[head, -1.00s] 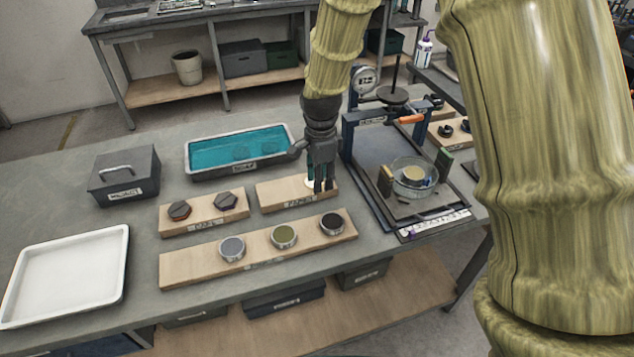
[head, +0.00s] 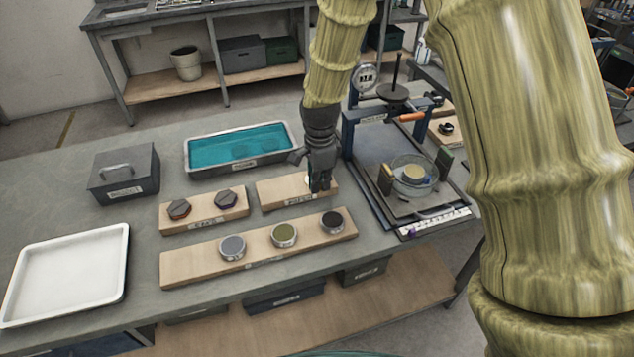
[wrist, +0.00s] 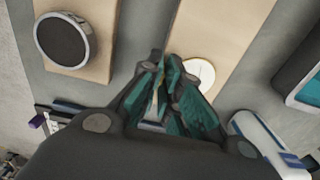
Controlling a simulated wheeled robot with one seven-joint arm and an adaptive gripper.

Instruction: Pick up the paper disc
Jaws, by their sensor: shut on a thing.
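The paper disc (wrist: 203,72) is a white round at the wooden paper board (wrist: 235,35), partly hidden behind my fingers in the wrist view. In the head view only a pale sliver of the disc (head: 308,180) shows beside my fingers. My gripper (head: 318,190) points down at the right end of the board (head: 275,194). In the wrist view its green-padded fingertips (wrist: 166,62) are close together, shut on the disc at its edge. The exact contact is hidden. I cannot tell whether the disc is clear of the board.
A front board (head: 190,265) holds several round tins. A board with two dark hexagonal pieces (head: 180,210) is left. A teal-filled tray (head: 215,170) is behind, and a press frame (head: 348,140) with a glass dish (head: 413,185) stands close right. A white tray (head: 65,275) is front left.

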